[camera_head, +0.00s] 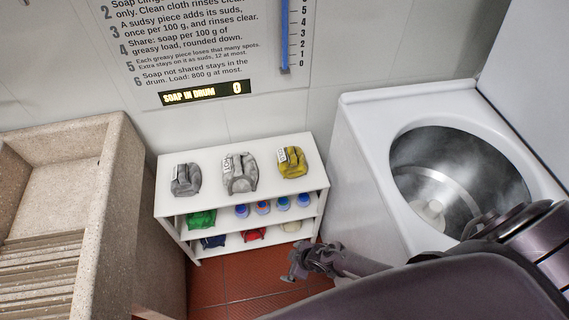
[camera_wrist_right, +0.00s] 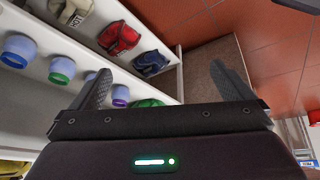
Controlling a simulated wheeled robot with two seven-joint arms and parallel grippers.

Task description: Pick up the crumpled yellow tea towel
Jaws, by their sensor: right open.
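The crumpled yellow tea towel (camera_head: 292,163) sits at the right end of the top of a white shelf unit (camera_head: 212,172), with a pale tag on its left side. My right gripper (camera_head: 292,266) is below it in the picture, near the unit's lower right corner, apart from the towel. In the right wrist view my right gripper (camera_wrist_right: 165,82) is open, with nothing between its fingers. A yellow patch (camera_wrist_right: 12,168) shows at that view's lower left edge; I cannot tell if it is the towel. My left gripper is not in view.
A dark grey cloth (camera_head: 186,180) and a light grey cloth (camera_head: 240,174) lie left of the towel. A stone washboard sink (camera_head: 110,190) stands left, a white drum washer (camera_head: 365,150) right.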

